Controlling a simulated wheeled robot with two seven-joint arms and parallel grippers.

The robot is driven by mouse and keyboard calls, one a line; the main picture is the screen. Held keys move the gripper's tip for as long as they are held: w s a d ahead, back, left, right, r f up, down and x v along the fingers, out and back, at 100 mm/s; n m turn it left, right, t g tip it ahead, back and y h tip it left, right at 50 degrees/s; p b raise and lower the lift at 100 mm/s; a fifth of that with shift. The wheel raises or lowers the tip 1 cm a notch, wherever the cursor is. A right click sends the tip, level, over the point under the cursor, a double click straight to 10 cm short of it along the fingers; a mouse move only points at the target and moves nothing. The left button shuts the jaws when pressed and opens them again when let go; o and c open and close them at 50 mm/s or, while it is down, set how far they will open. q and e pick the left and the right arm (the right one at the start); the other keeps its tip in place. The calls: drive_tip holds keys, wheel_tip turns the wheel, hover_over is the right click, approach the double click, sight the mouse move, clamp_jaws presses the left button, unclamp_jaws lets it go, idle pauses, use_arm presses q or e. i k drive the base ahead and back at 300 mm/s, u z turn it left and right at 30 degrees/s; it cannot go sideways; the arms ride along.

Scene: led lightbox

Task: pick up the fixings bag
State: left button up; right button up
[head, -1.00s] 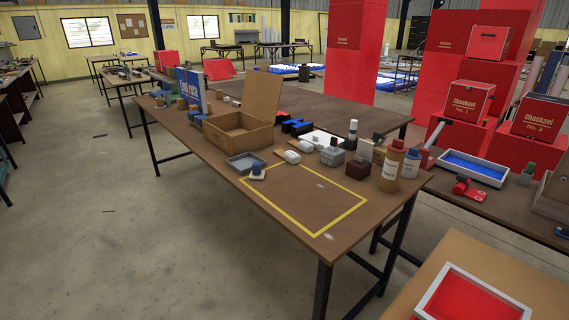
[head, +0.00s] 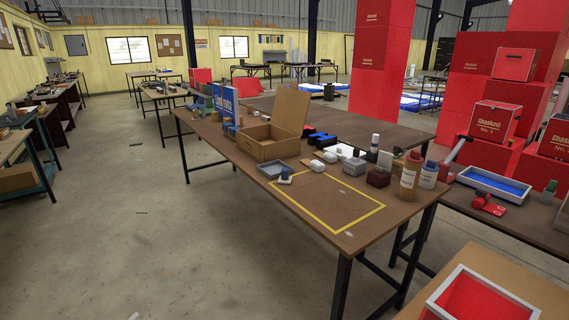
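I cannot clearly make out a fixings bag. Several small items stand on the brown worktable (head: 300,212), too small to tell apart surely. Neither gripper is in view.
An open cardboard box (head: 268,148) stands behind the grey tray. Bottles (head: 410,175) stand at the table's right edge. A side table (head: 510,222) holds a blue-lined tray (head: 495,185). A red-lined tray (head: 475,300) is at lower right.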

sight(315, 165)
drive_tip(key=u, duration=0.8)
drive_tip(key=i, duration=0.95)
drive_tip(key=u, duration=0.65)
drive_tip(key=i, duration=1.05)
drive_tip(key=z, duration=0.9)
drive_tip(key=i, duration=0.8)
drive_tip(key=z, duration=0.9)
